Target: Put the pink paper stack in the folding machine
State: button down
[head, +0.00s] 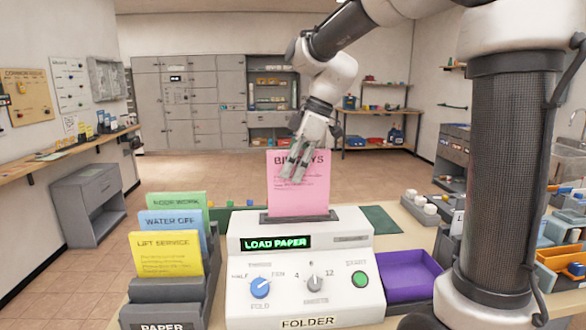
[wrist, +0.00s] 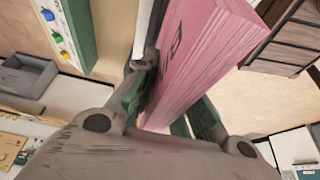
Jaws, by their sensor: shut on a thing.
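The pink paper stack (head: 312,195) stands upright at the slot on top of the folding machine (head: 300,270). Its lower edge is at or inside the dark slot (head: 300,216); I cannot tell how deep. My gripper (head: 298,160) is shut on the stack near its upper left part, and in the wrist view the stack (wrist: 205,60) is between the fingers (wrist: 170,100). The machine's display (head: 276,243) reads "LOAD PAPER". On its front are a blue fold knob (head: 260,288), a grey knob (head: 312,284) and a green start button (head: 360,279).
A paper rack (head: 165,300) to the left holds yellow (head: 167,254), blue (head: 172,222) and green (head: 180,200) sheets. A purple tray (head: 408,275) sits right of the machine. White cups (head: 425,203) stand farther right. Shelves and lockers (head: 190,100) are at the back.

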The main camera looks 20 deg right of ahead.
jog(key=shift+f, duration=1.95)
jog(key=shift+f, duration=2.15)
jog(key=c, duration=1.4)
grip_release()
jog(key=shift+o, duration=0.2)
jog(key=shift+r, duration=0.1)
